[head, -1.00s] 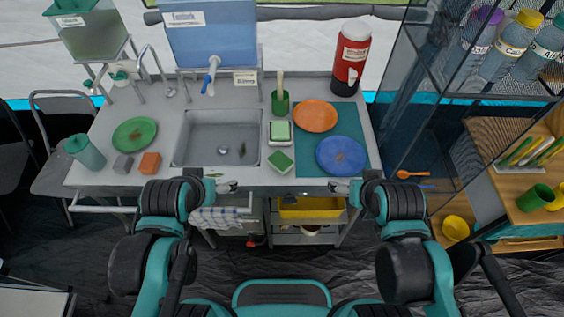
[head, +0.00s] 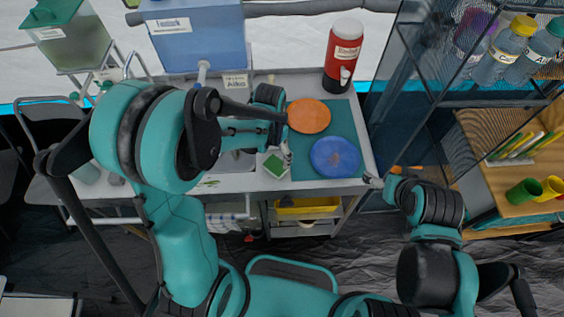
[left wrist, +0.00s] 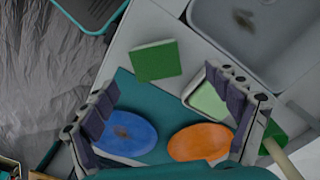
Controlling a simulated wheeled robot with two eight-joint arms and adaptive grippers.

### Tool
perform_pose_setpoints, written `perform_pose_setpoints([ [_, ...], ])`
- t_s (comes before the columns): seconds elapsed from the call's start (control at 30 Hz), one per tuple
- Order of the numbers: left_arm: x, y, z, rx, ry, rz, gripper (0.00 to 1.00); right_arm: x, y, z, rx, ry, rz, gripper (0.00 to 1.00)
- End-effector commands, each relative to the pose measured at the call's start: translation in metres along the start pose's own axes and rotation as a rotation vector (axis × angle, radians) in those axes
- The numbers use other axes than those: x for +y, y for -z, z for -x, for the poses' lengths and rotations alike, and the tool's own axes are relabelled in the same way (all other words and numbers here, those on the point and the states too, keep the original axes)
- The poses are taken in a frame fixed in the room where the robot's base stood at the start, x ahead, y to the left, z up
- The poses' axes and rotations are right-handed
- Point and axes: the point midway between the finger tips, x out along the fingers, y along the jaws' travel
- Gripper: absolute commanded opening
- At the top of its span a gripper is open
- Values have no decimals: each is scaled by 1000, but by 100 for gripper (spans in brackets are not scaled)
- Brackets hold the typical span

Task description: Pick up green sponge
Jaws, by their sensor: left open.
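A green sponge (head: 275,165) lies on the counter by the front edge, between the sink and the teal mat. It also shows in the left wrist view (left wrist: 157,60) as a flat green block with a pale side. A second, lighter green sponge (left wrist: 208,101) sits in a small tray; my left arm hides it in the head view. My left gripper (head: 286,150) is over the counter near the front sponge. In the left wrist view its fingers (left wrist: 166,85) are spread wide with nothing held. My right gripper (head: 373,180) is at the counter's front right corner, too small to judge.
A blue plate (head: 335,157) and an orange plate (head: 309,116) lie on the teal mat (head: 354,122). The sink (left wrist: 270,25) is beside the sponges. A red drink cooler (head: 343,56) stands behind. A glass-sided shelf is at the right.

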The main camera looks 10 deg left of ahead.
Motion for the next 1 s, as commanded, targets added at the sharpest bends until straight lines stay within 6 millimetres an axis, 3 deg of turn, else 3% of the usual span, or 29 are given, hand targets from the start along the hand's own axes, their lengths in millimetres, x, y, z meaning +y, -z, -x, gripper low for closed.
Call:
perform_pose_setpoints([
  [0.5,7,1,-70,0,0,1,89,0,-16,-22,0,0,0,84],
  [0.8,7,1,-75,0,0,1,89,0,-16,-22,0,0,0,84],
  [0.83,7,1,-75,0,0,1,86,0,-16,-22,0,0,0,84],
  [0.9,7,1,-75,0,0,1,68,0,-16,-22,0,0,0,84],
  [1.0,7,1,-75,0,0,1,49,0,-16,-22,0,0,0,84],
])
